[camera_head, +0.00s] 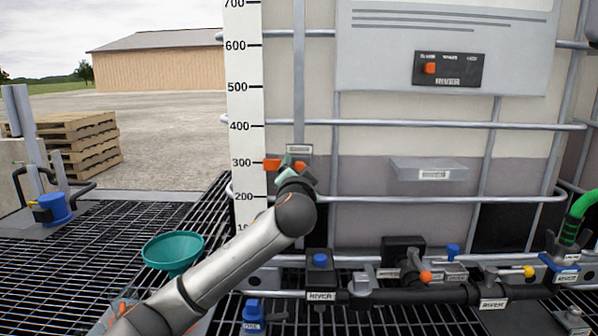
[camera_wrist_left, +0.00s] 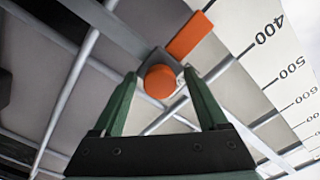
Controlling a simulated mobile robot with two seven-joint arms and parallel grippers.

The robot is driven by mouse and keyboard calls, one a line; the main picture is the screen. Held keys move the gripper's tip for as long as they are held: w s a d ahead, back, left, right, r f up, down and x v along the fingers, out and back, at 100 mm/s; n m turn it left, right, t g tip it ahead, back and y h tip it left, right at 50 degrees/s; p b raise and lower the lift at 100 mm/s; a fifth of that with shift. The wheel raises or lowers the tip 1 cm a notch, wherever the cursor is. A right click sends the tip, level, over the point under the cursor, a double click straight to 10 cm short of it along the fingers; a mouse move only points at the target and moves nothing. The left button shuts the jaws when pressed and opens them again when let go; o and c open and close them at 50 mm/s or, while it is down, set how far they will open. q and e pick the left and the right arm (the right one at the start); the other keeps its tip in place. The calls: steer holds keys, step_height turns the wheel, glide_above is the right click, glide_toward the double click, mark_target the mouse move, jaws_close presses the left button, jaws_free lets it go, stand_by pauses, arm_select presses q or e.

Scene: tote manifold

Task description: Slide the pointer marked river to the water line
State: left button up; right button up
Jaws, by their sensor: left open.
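The orange pointer (camera_head: 272,164) sits on the upright scale (camera_head: 246,100) near the 300 mark. A small plate above it has print too small to read. In the left wrist view, the pointer's orange tip (camera_wrist_left: 190,34) and round orange knob (camera_wrist_left: 160,81) show on a grey slider. My left gripper (camera_head: 290,165) is at the pointer. Its green fingers (camera_wrist_left: 159,74) are open, one on each side of the knob; I cannot tell whether they touch it. The water line (camera_head: 380,155) is where the tote wall turns darker, slightly above the pointer. My right gripper is not in view.
Grey cage bars (camera_head: 440,124) cross the tote front. A grey ledge (camera_head: 428,163) juts out right of the pointer. Valves and a dark pipe (camera_head: 440,294) run below. A teal funnel (camera_head: 172,250) stands at lower left above the black grating.

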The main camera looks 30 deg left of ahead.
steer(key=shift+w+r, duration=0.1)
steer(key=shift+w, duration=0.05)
arm_select(q)
steer(key=b+v, duration=0.1)
steer(key=v, duration=1.1)
steer(key=shift+s, duration=0.3)
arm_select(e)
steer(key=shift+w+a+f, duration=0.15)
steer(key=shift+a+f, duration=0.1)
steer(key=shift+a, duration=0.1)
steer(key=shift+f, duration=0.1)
arm_select(q)
steer(key=shift+d+f, duration=0.1)
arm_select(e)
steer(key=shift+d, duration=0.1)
